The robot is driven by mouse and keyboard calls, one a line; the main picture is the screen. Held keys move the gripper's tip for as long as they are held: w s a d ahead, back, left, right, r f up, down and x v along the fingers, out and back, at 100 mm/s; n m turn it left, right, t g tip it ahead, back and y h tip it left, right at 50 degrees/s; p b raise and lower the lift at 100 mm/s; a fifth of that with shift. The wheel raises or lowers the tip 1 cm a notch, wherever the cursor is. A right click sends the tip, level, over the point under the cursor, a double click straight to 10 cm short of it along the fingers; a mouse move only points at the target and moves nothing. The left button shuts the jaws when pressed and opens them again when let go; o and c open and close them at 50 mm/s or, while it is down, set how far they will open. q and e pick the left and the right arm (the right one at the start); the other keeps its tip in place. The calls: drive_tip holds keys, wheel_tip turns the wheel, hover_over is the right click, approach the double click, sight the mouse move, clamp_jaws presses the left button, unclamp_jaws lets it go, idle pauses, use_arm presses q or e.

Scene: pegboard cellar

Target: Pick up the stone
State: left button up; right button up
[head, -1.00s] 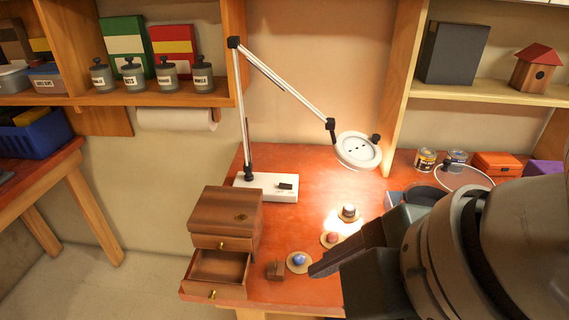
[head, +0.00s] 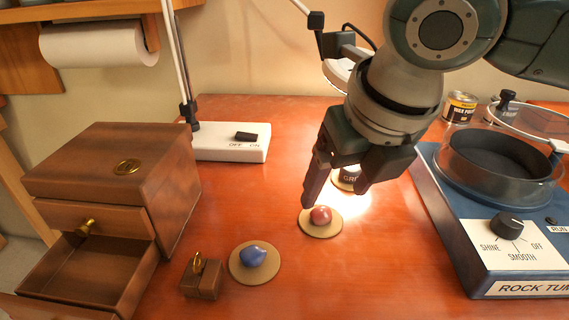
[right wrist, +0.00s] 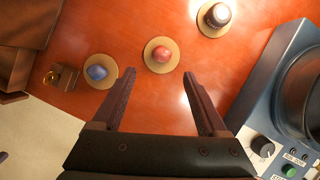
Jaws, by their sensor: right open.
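A red stone (head: 320,215) rests on a round tan coaster on the orange-red table; it also shows in the right wrist view (right wrist: 161,53), ahead of the fingertips and between their lines. A blue stone (head: 253,256) rests on another coaster to its left, also in the right wrist view (right wrist: 96,72). My right gripper (head: 338,192) is open and empty, pointing down close to the red stone; its two spread fingers show in the right wrist view (right wrist: 159,76). Its left fingertip appears just behind the red stone in the head view. My left gripper is out of view.
A dark grit jar (head: 347,178) stands behind the red stone under the lamp. A blue rock tumbler (head: 460,220) stands at right. A wooden drawer box (head: 105,165) with an open drawer and a small brown block (head: 201,279) with a brass ring are at left.

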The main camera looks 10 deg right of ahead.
sight(323, 212)
drive_tip(key=shift+x, duration=0.95)
drive_tip(key=shift+w+b+x, duration=0.2)
drive_tip(key=shift+b+x, duration=0.35)
drive_tip(key=shift+x, duration=2.05)
drive_tip(key=shift+d+r, duration=0.1)
clamp_jaws()
